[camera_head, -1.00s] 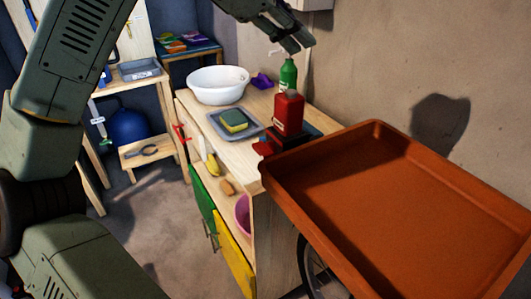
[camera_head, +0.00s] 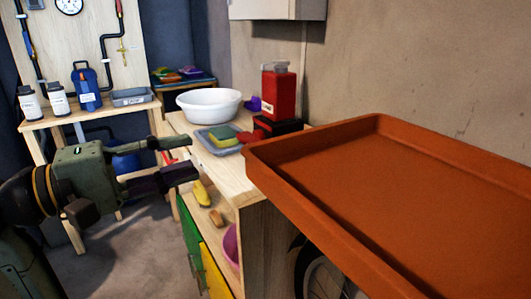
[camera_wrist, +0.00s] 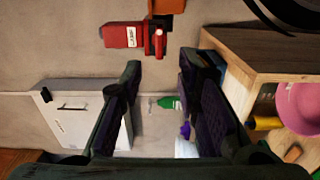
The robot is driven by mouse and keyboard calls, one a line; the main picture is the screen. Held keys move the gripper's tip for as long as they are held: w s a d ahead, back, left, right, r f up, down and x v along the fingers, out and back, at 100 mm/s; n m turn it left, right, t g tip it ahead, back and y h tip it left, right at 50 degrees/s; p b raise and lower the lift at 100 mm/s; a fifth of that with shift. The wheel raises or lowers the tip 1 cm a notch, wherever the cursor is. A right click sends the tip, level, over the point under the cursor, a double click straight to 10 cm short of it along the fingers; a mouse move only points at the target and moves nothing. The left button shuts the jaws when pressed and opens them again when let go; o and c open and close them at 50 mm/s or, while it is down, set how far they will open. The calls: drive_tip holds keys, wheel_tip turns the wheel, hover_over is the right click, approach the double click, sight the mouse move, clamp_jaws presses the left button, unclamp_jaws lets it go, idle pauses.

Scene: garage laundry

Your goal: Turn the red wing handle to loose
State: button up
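My gripper (camera_head: 188,157) is open and empty, left of the wooden bench front; its spread fingers (camera_wrist: 160,66) frame the wrist view. A small red part (camera_head: 170,154) shows behind the fingers at the bench's left edge, mostly hidden. Another red piece (camera_head: 258,130) sticks out from a black base (camera_head: 285,125) on the bench top, under a red labelled bottle (camera_head: 279,93). In the wrist view a red piece (camera_wrist: 158,42) appears beyond the fingertips, beside the red bottle (camera_wrist: 123,36). I cannot tell which red part is the wing handle or how it is turned. No contact is visible.
A large orange tray (camera_head: 300,140) fills the right foreground. A white basin (camera_head: 208,105) and a grey tray with a sponge (camera_head: 223,137) occupy the bench top. A shelf (camera_head: 105,114) with bottles stands at the back left. The floor (camera_head: 110,260) left of the bench is clear.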

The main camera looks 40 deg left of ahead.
sight(242, 141)
drive_tip(key=p+x, duration=0.1)
drive_tip(key=x, duration=0.9)
drive_tip(key=shift+w+d+r+p, duration=0.1)
drive_tip(key=shift+w+p, duration=0.1)
drive_tip(key=shift+p, duration=0.15)
drive_tip(key=shift+c, duration=0.6)
clamp_jaws()
